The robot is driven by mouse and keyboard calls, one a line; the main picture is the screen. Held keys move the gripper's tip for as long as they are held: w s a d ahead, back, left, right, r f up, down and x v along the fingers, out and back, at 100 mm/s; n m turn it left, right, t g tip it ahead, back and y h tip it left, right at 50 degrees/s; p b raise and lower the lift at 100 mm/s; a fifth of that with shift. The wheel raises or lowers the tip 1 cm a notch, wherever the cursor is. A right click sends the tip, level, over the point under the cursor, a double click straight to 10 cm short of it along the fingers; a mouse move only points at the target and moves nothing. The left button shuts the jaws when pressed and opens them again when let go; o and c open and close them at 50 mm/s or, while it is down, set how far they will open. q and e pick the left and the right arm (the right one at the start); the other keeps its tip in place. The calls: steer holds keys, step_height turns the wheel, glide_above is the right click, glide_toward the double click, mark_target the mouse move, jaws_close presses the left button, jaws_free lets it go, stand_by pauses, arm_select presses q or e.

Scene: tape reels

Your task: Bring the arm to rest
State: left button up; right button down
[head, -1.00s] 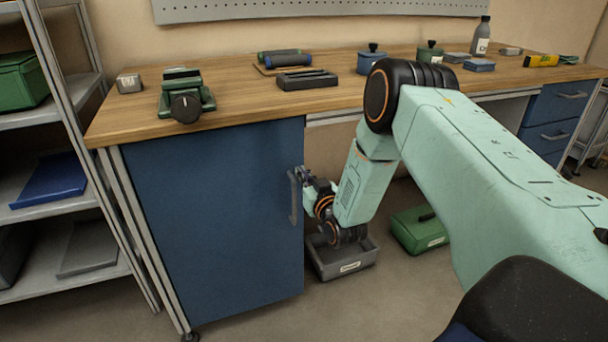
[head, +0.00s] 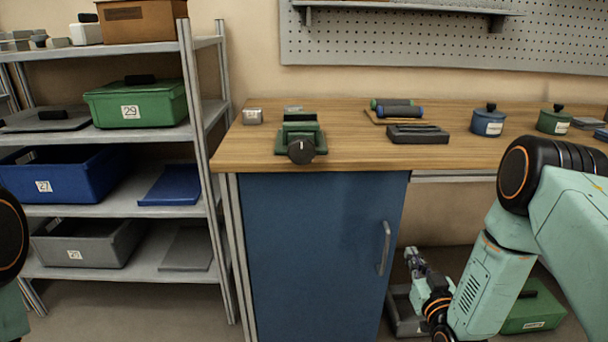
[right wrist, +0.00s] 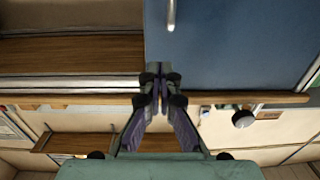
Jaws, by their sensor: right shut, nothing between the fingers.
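My right arm comes in from the right in the head view, bent downward at the elbow. Its right gripper (head: 412,258) is low, just right of the blue cabinet door (head: 310,250) and its grey handle (head: 384,248). In the right wrist view the gripper (right wrist: 160,72) is shut, with its fingers together and nothing between them. The handle also shows there (right wrist: 171,14), apart from the fingertips. A black piece of my left arm shows at the left edge of the head view. The left gripper is out of view.
The wooden workbench (head: 350,153) carries a green device with a black knob (head: 301,151), a black block (head: 418,134) and lidded pots. A grey bin (head: 404,318) and a green box (head: 532,310) lie low near my right arm. Shelves (head: 150,210) stand left.

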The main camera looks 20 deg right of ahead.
steer(key=s+a+f+g+y, duration=0.1)
steer(key=s+a+f+g, duration=0.4)
steer(key=s+f, duration=0.2)
steer(key=s+a+f+g+y, duration=0.2)
steer(key=s+a+f+g, duration=0.3)
steer(key=s+f, duration=0.3)
steer(key=s+a+r+n+g+p, duration=0.1)
steer(key=s+a+g, duration=0.2)
steer(key=s, duration=0.7)
steer(key=s+a+r+g+p, duration=0.1)
steer(key=s+a+g+p, duration=0.1)
steer(key=s, duration=0.9)
steer(key=a+g, duration=0.1)
steer(key=g, duration=0.1)
steer(key=shift+a+n+g, duration=0.25)
steer(key=shift+n+g, duration=0.05)
steer(key=shift+n, duration=0.1)
